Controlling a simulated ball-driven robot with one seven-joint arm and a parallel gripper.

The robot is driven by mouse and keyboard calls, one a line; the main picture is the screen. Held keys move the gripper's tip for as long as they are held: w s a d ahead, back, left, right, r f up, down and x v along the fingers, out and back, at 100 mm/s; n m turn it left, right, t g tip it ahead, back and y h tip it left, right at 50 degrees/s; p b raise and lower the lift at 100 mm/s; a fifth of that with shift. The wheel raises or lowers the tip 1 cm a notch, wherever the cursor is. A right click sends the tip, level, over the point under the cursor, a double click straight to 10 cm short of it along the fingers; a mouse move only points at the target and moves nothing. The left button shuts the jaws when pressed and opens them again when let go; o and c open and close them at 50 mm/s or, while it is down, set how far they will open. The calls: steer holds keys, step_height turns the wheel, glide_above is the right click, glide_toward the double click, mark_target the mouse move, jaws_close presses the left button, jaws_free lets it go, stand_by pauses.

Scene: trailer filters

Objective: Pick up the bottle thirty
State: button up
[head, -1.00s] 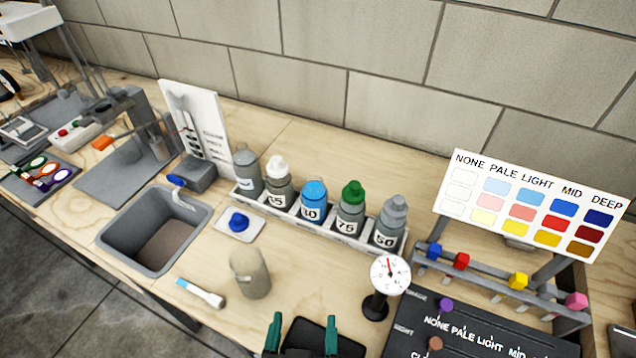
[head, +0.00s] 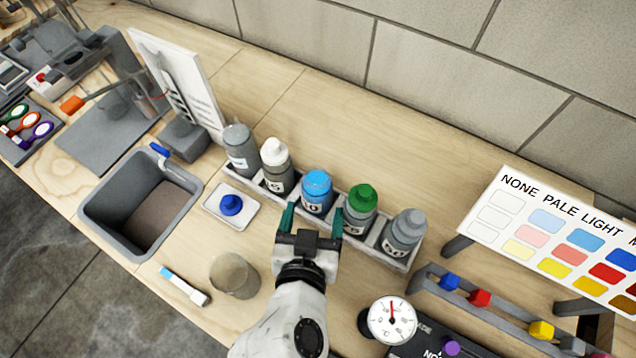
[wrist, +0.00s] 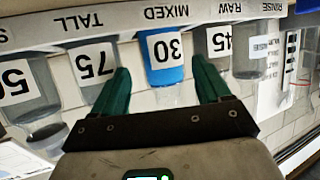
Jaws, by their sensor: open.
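The bottle thirty (head: 317,190) has a blue cap and stands upright in the middle of a row of bottles in a rack. In the wrist view the blue bottle with a white "30" label (wrist: 165,58) appears upside down between my fingertips. My gripper (head: 313,214) is open and empty, its green fingers pointing at the bottle from the front. In the wrist view one fingertip of my gripper (wrist: 160,66) shows on each side of the label. I cannot tell how far the fingers reach along the bottle's sides. The lower bottle is partly hidden by my gripper in the head view.
A white-capped bottle (head: 276,168) and a green-capped bottle (head: 361,210) stand close on either side in the rack (head: 262,189). Grey bottles (head: 240,148) (head: 403,232) stand at the ends. A dial gauge (head: 392,320), a beaker (head: 234,275) and a small tray (head: 212,206) are nearby.

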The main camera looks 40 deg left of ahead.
steer(key=shift+p+x, duration=0.45)
steer(key=shift+x, duration=2.95)
steer(key=shift+r, duration=0.15)
steer(key=shift+c, duration=0.3)
steer(key=c, duration=0.9)
steer(key=shift+a+r, duration=0.1)
steer(key=shift+c, duration=0.5)
